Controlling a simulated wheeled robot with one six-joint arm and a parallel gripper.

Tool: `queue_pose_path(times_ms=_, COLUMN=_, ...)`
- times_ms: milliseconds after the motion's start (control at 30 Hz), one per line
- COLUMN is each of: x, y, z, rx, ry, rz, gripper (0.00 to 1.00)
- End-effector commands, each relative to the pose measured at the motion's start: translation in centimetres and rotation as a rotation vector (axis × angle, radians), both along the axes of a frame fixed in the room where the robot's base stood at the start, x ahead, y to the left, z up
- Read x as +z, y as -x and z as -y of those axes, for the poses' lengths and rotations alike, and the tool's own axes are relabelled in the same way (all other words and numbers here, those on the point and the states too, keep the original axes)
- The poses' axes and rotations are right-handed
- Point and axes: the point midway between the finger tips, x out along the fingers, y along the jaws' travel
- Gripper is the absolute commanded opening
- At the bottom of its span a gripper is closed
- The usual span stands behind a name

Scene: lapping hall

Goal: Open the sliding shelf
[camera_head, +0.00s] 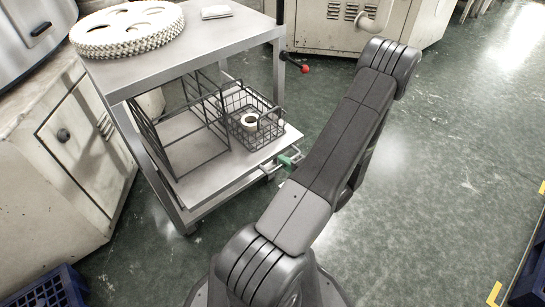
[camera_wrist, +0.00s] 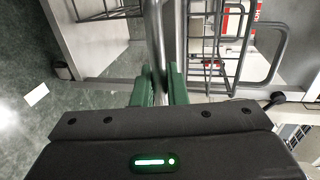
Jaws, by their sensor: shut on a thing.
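The sliding shelf (camera_head: 197,194) is the pale lower board of a grey metal cart in the head view. Its front edge appears to reach a little past the cart's right post. A thin metal bar handle (camera_head: 246,181) runs along that edge. My gripper (camera_head: 291,159) has green fingers at the right part of the handle, partly behind my arm. In the wrist view my gripper (camera_wrist: 159,82) is shut on the handle bar (camera_wrist: 155,35), which passes between the green fingers. The shelf carries a black wire rack (camera_head: 180,125) and a wire basket (camera_head: 268,128) holding a pale ring (camera_head: 249,121).
The cart top (camera_head: 215,45) bears stacked toothed discs (camera_head: 127,30) and a small white block (camera_head: 216,12). A black lever with a red knob (camera_head: 305,68) sticks out near the cart's right post. Machine cabinets stand left and behind. Green floor (camera_head: 430,160) is clear at right.

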Motion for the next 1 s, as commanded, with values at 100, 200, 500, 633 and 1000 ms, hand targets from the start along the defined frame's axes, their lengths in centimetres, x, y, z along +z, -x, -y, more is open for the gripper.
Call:
queue_pose_path(times_ms=100, x=-0.4, y=1.7, z=1.3, rx=-0.004, ry=0.001, rz=-0.002, gripper=0.0)
queue_pose_path(times_ms=200, x=-0.3, y=2.7, z=2.0, rx=-0.003, ry=0.002, rz=-0.001, gripper=0.0)
queue_pose_path(times_ms=500, x=-0.1, y=3.9, z=2.9, rx=0.0, ry=0.001, rz=-0.002, gripper=0.0)
queue_pose_path(times_ms=633, x=0.0, y=4.0, z=2.9, rx=0.001, ry=0.001, rz=-0.002, gripper=0.0)
queue_pose_path(times_ms=1000, x=0.0, y=3.9, z=2.9, rx=0.001, ry=0.0, rz=-0.001, gripper=0.31)
